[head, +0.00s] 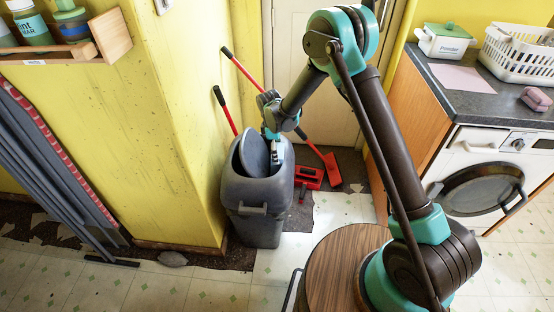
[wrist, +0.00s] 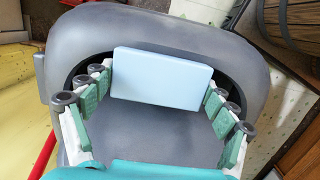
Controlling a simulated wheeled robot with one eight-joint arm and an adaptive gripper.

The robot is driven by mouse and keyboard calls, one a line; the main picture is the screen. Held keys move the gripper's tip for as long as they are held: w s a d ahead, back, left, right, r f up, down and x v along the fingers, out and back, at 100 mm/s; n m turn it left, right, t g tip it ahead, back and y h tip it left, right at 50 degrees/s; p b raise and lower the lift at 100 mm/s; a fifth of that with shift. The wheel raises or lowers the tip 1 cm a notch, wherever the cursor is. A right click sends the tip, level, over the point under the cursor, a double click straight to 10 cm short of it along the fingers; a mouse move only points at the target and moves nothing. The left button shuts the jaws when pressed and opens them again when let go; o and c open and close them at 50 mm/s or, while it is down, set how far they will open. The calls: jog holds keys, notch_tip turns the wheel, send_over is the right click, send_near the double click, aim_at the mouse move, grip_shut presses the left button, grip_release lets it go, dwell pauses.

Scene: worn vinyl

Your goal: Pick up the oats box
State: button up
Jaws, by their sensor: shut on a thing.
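A plain light blue box (wrist: 163,75) lies between the two fingers of my gripper (wrist: 158,88) in the wrist view. The fingers meet its left and right ends, and my gripper is shut on it. No label shows, so I cannot tell whether it is the oats box. Behind and below the box is the grey bin (wrist: 235,60) with its opening. In the head view my gripper (head: 276,150) is at the top of the grey bin (head: 258,192), by its tilted lid. The box is not clearly visible there.
Red-handled tools (head: 222,108) lean beside the bin, with a red brush head (head: 332,168) on the floor. A yellow wall stands left. A washing machine (head: 485,180) and a counter holding a white basket (head: 518,58) are right. A wooden round top (head: 345,265) is in front.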

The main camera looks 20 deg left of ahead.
notch_tip(320, 180, up, 11)
dwell(0.5)
jog(key=shift+a+r, duration=0.1)
jog(key=shift+r, duration=0.15)
dwell(0.3)
notch_tip(320, 180, up, 10)
send_over(261, 156)
jog(key=s+a, duration=0.2)
jog(key=a, duration=0.4)
jog(key=shift+a+r, duration=0.25)
jog(key=shift+a, duration=0.05)
jog(key=shift+f, duration=0.15)
